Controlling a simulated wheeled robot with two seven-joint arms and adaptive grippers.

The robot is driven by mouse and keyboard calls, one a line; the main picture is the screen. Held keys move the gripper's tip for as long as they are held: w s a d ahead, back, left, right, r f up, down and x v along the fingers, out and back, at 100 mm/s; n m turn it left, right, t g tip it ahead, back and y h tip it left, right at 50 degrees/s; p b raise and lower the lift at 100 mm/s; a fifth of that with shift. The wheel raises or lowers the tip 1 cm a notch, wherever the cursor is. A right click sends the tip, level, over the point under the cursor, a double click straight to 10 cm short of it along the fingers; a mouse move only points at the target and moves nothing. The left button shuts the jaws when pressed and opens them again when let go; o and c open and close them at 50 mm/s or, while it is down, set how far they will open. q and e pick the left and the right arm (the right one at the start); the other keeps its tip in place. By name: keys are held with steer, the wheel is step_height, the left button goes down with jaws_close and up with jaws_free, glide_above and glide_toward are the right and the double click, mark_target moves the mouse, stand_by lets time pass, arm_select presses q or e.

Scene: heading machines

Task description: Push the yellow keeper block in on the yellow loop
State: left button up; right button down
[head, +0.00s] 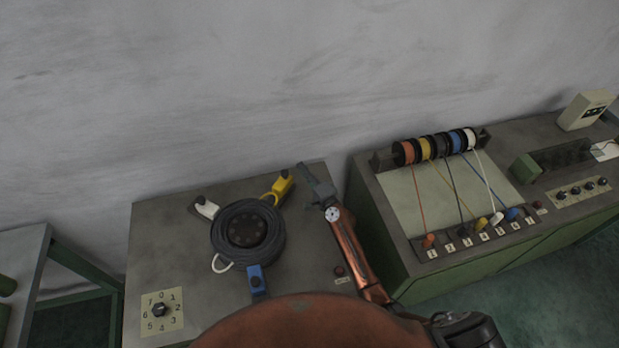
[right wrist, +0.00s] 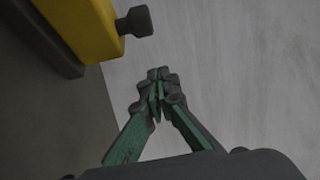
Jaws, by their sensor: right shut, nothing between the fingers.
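The yellow keeper block (head: 284,184) sits at the upper right of a black coil (head: 224,232) on the left grey bench. A thin yellow part runs from the block toward the coil; I cannot clearly tell the loop from the block here. In the right wrist view the yellow block (right wrist: 82,28) fills the upper left, with a dark knob on its side. My right gripper (head: 305,172) is just right of the block, apart from it. In the wrist view its green fingers (right wrist: 158,84) are together and empty. My left gripper is not in view.
Around the coil are a white block (head: 206,208), a blue block (head: 257,280) and a white loop (head: 221,263). A numbered dial (head: 160,310) is at front left. A green cabinet with several wire spools (head: 436,146) stands to the right, beside my right arm.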

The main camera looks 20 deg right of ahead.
mark_target(282, 182)
steer(key=a+p, duration=0.1)
steer(key=a, duration=0.2)
steer(key=shift+s, duration=0.1)
steer(key=shift+s+a, duration=0.2)
steer(key=shift+a, duration=0.15)
steer(key=shift+f, duration=0.1)
steer(key=shift+s, duration=0.1)
